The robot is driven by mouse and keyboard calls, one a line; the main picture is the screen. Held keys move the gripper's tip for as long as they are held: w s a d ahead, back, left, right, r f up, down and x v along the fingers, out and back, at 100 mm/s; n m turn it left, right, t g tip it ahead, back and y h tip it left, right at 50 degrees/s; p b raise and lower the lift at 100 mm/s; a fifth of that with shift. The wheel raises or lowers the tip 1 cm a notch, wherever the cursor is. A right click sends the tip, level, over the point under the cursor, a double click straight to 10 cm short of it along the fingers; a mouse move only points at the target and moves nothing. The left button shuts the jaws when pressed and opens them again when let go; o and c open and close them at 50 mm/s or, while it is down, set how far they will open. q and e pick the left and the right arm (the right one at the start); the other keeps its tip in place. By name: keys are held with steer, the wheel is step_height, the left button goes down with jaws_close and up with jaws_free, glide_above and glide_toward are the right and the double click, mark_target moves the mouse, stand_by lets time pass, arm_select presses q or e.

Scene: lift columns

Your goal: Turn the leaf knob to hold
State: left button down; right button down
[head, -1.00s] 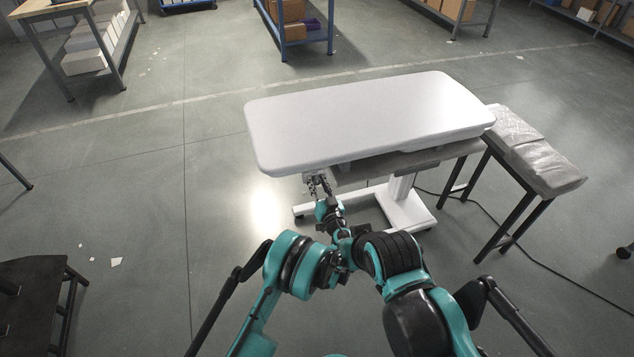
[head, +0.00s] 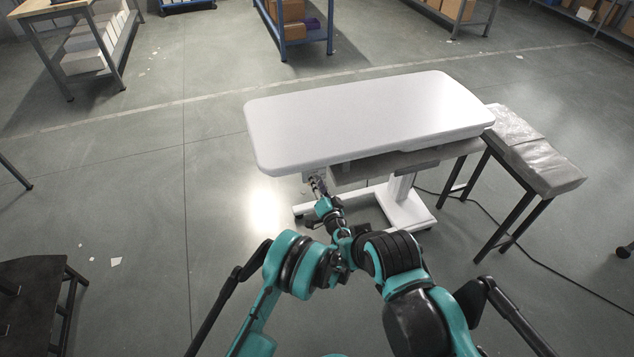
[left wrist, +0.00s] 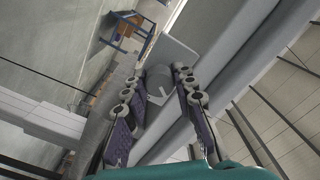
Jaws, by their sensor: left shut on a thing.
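The white lift table (head: 360,115) stands ahead, with a small pale panel under its near left edge. My left gripper (head: 318,186) is at that panel, below the tabletop. In the left wrist view, the grey round leaf knob (left wrist: 159,80) has a light pointer line and sits in front of a flat grey plate (left wrist: 181,58). My left gripper (left wrist: 160,84) has its purple-padded fingers on both sides of the knob, shut on it. The fingers hide part of the knob's sides, and I cannot read any marks around it. My right gripper is not in view.
A dark-legged bench with a grey wrapped top (head: 540,165) stands right of the table. A cable (head: 510,235) runs on the floor there. The table's white foot (head: 405,210) is beyond my left gripper. Floor to the left is mostly clear.

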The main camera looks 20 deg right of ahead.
arm_select(q)
steer(key=m, duration=0.4)
steer(key=shift+m, duration=2.3)
steer(key=c, duration=1.2)
jaws_free()
